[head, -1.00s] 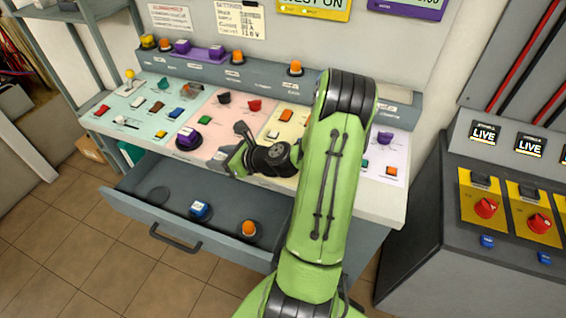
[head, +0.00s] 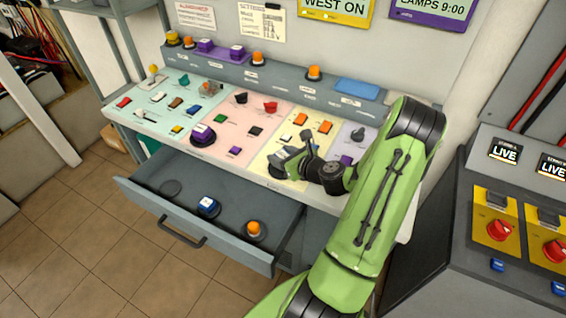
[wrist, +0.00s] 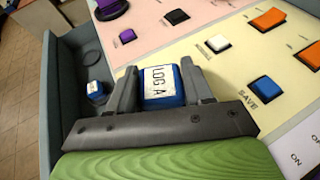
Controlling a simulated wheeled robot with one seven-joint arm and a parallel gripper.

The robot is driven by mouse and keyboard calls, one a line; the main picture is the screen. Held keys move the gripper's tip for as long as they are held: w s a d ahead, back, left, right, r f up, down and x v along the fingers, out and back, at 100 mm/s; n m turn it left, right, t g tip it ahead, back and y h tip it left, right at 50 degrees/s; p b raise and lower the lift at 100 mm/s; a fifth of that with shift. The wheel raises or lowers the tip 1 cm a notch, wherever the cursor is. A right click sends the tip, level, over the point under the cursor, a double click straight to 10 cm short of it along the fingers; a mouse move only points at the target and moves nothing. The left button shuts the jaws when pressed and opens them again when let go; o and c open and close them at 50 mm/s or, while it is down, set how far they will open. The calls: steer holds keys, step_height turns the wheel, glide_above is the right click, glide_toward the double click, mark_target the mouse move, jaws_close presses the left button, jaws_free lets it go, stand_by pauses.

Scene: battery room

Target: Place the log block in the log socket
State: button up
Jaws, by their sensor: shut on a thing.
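My gripper (wrist: 160,88) is shut on a blue block with a white top label reading "LOG A" (wrist: 163,84). In the head view, my gripper (head: 293,163) is over the front of the yellow panel; the block cannot be made out there. The open drawer (head: 184,231) holds a dark round, empty-looking recess (head: 170,188), a blue-and-white block (head: 208,205) and an orange block (head: 254,228) on dark round bases. I cannot tell which place is the log socket. In the wrist view, the recess (wrist: 93,59) and the drawer's blue block (wrist: 97,88) lie left of my gripper.
The sloping desk carries several coloured switches, including a blue "SAVE" button (wrist: 263,89). A purple block (head: 203,133) stands on a round base. A raised rail (head: 285,78) with several blocks runs along the back. A breaker cabinet (head: 490,185) stands at right.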

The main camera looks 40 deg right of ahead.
steer(key=shift+f, duration=0.85)
steer(key=shift+f, duration=0.2)
steer(key=o, duration=1)
steer(key=shift+o, duration=0.2)
